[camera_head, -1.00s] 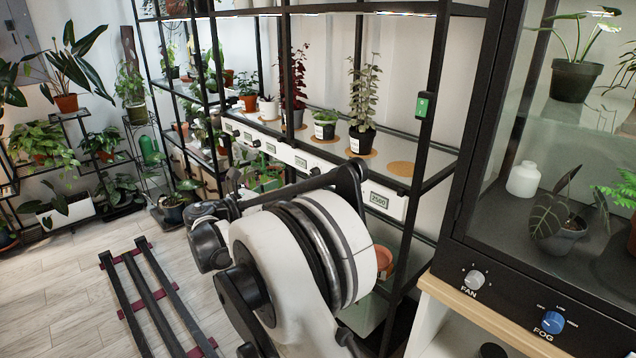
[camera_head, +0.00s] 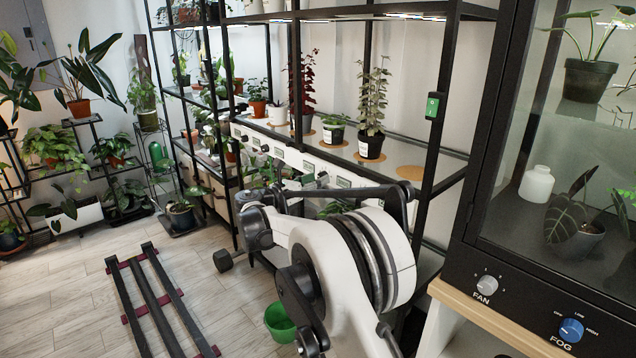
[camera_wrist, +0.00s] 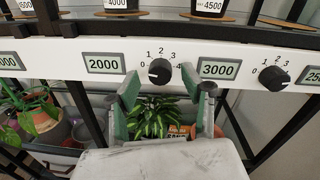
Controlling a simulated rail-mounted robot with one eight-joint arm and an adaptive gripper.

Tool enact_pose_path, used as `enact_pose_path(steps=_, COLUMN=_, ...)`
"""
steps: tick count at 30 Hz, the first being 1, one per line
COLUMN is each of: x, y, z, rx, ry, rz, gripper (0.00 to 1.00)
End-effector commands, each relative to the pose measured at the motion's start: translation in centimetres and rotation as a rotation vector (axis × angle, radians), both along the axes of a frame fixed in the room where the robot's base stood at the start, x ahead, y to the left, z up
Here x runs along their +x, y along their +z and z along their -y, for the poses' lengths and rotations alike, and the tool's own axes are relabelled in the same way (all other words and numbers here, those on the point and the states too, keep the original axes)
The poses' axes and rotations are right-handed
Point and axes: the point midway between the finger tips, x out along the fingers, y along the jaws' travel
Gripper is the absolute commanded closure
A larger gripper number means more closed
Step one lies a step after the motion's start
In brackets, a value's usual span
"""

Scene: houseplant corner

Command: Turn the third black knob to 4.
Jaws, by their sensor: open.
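In the wrist view a white shelf panel (camera_wrist: 60,48) carries grey number displays and black knobs. One black knob (camera_wrist: 159,72) is between the 2000 display (camera_wrist: 104,65) and the 3000 display (camera_wrist: 218,69), with a 0-to-4 scale around it. Its pointer seems to face left, towards 0. Another black knob (camera_wrist: 272,77) is right of the 3000 display. My gripper (camera_wrist: 169,84) is open, its green-grey fingers below and to either side of the first knob. I cannot tell whether they touch it.
Dark shelf posts (camera_head: 437,120) rise nearby. A cabinet with a FAN knob (camera_head: 487,283) and blue FOG knob (camera_head: 571,330) is at right. A green bowl (camera_head: 279,323) is on the floor.

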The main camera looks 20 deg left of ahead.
Motion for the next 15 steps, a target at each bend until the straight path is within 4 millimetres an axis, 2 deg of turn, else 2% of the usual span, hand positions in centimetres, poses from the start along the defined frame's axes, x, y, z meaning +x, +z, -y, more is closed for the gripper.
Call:
enact_pose_path(steps=4, x=0.77, y=-0.05, z=0.38, rx=0.0, ry=0.0, rz=0.0, gripper=0.57)
enact_pose_path(steps=13, x=0.94, y=0.01, z=0.45, rx=0.0, ry=0.0, rz=0.0, gripper=0.57)
enact_pose_path(steps=15, x=0.94, y=0.01, z=0.45, rx=0.0, ry=0.0, rz=0.0, gripper=0.65)
